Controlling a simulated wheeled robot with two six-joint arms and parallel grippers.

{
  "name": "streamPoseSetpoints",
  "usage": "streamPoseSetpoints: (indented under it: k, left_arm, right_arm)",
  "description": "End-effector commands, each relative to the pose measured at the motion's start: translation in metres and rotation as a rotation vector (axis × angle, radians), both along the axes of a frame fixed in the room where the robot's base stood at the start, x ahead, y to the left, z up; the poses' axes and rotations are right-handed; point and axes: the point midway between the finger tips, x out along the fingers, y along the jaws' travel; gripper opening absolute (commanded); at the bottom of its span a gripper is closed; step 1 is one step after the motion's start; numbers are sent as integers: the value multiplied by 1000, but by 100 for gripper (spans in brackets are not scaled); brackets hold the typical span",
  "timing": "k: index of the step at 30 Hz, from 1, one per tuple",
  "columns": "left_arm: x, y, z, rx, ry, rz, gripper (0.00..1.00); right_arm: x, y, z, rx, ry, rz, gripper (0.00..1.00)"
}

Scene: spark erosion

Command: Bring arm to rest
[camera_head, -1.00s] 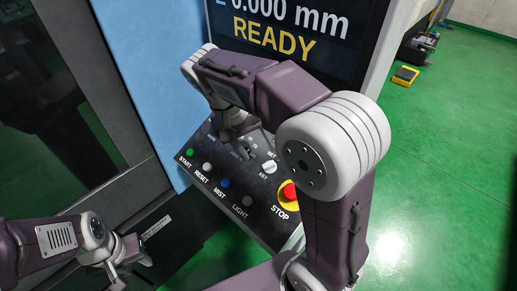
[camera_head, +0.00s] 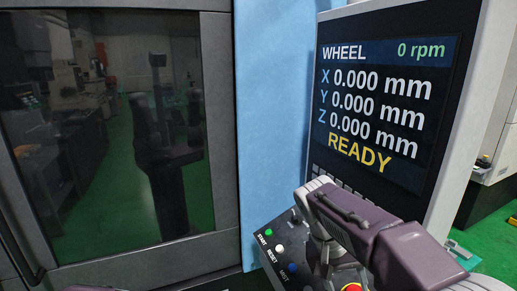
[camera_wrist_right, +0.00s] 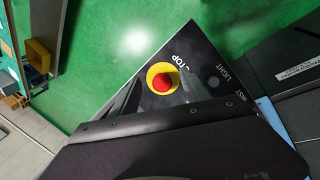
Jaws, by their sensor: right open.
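My right arm (camera_head: 365,225) reaches in from the lower right of the head view, its wrist over the slanted control panel (camera_head: 262,254). In the right wrist view, my right gripper (camera_wrist_right: 161,88) is open, its dark fingers spread on either side of the red stop button (camera_wrist_right: 163,83) with its yellow ring. The stop button (camera_head: 352,288) is only partly seen at the bottom edge of the head view. My left gripper is out of view.
A screen (camera_head: 385,110) above the panel reads WHEEL, 0 rpm, zero X, Y and Z, and READY. A dark machine door window (camera_head: 110,130) with reflections fills the left, beside a blue column (camera_head: 270,120). Open green floor (camera_wrist_right: 110,50) lies beyond the panel.

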Motion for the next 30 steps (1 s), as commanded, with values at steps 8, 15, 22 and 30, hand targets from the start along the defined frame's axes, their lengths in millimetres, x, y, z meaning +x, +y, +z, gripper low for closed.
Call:
streamPoseSetpoints:
  k: [8, 15, 22, 30]
  left_arm:
    - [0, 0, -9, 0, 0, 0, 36]
    - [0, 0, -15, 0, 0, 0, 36]
    - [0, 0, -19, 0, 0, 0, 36]
    - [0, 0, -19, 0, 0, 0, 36]
  right_arm:
    - [-30, -28, -30, 14, 73, -93, 55]
    - [-66, -27, -94, 126, 140, -86, 55]
    - [-106, -3, -174, 312, 116, -11, 55]
    - [-86, 15, -204, 387, -74, 156, 55]
